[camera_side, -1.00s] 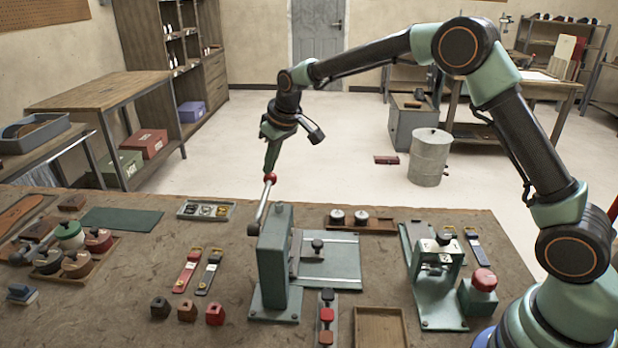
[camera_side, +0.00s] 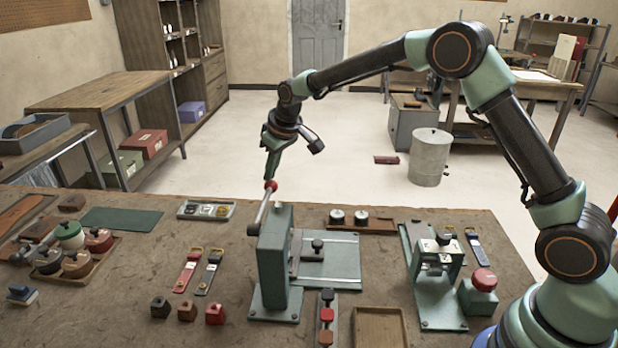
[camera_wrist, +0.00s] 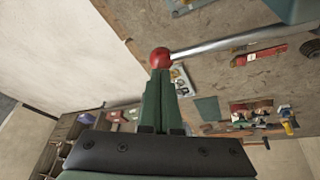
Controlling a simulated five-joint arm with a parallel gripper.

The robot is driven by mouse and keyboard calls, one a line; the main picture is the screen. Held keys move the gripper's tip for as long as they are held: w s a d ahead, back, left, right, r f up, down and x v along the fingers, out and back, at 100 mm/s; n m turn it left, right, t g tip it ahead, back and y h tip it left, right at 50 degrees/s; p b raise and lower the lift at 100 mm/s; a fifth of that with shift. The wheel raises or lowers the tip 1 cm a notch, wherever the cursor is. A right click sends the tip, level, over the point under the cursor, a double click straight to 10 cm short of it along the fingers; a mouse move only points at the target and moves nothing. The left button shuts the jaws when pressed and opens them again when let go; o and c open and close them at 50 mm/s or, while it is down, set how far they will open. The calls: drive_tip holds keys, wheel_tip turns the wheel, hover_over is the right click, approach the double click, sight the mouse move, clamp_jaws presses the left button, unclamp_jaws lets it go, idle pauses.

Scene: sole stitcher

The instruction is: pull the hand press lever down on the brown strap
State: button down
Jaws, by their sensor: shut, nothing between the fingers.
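The hand press (camera_side: 272,265) is a green upright stand at the middle of the bench. Its metal lever (camera_side: 261,214) rises up and to the right, ending in a red ball knob (camera_side: 271,186). My gripper (camera_side: 270,177) is shut and empty, with its fingertips at the top of the knob, seemingly touching it. In the wrist view the closed fingers (camera_wrist: 158,88) meet the red knob (camera_wrist: 160,58), and the lever rod (camera_wrist: 225,43) runs off right. I cannot make out a brown strap under the press; its stand hides part of the bed.
A red strap (camera_side: 187,271) and a dark strap (camera_side: 210,272) lie left of the press. A green plate (camera_side: 330,262) is right of it. A second green machine (camera_side: 437,275) stands further right. Coloured blocks (camera_side: 187,310) sit in front. The air around my gripper is clear.

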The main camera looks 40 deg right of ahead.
sight(272, 181)
drive_tip(key=shift+f, duration=1.5)
drive_tip(key=shift+s+a+f, duration=0.1)
drive_tip(key=shift+s+f, duration=0.1)
drive_tip(key=shift+f, duration=0.8)
drive_tip(key=shift+s+a+f, duration=0.1)
drive_tip(key=shift+s+f, duration=0.1)
drive_tip(key=shift+f, duration=0.75)
drive_tip(key=shift+r, duration=0.15)
drive_tip(key=shift+s+d+r, duration=0.1)
drive_tip(key=shift+s+r, duration=0.05)
drive_tip(key=shift+r, duration=4.55)
drive_tip(key=shift+s+r, duration=0.2)
drive_tip(key=shift+r, duration=1.9)
drive_tip(key=shift+s+r, duration=0.1)
